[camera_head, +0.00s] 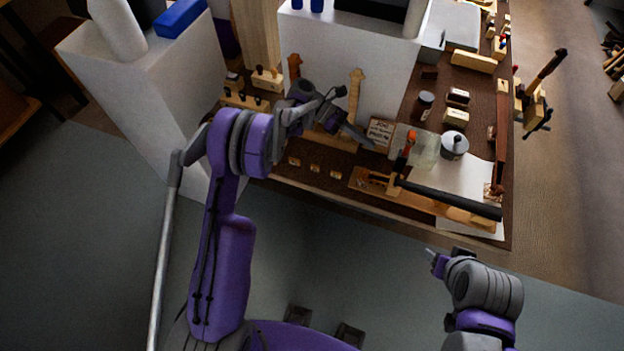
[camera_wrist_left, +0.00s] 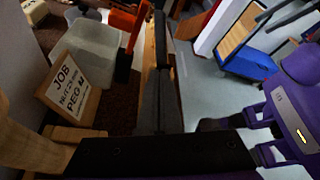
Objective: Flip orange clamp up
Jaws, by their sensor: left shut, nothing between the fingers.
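The orange clamp (camera_head: 405,151) stands on the near part of the bench, at the left end of a long dark bar. In the left wrist view its orange parts (camera_wrist_left: 123,20) show at the top, left of the fingers. My left gripper (camera_head: 366,141) is shut and empty, a little left of the clamp in the head view. In the left wrist view its dark fingers (camera_wrist_left: 160,40) are together and appear apart from the clamp. My right gripper (camera_head: 434,257) is off the bench's front edge; its fingers are too small to read.
The dark bar (camera_head: 450,200) lies over a wooden board (camera_head: 367,184). A job card (camera_head: 380,131), a translucent box (camera_head: 425,150) and a grey pot (camera_head: 454,145) stand close by. Small wooden blocks (camera_head: 314,168) lie at the front edge. A white panel (camera_head: 345,60) stands behind.

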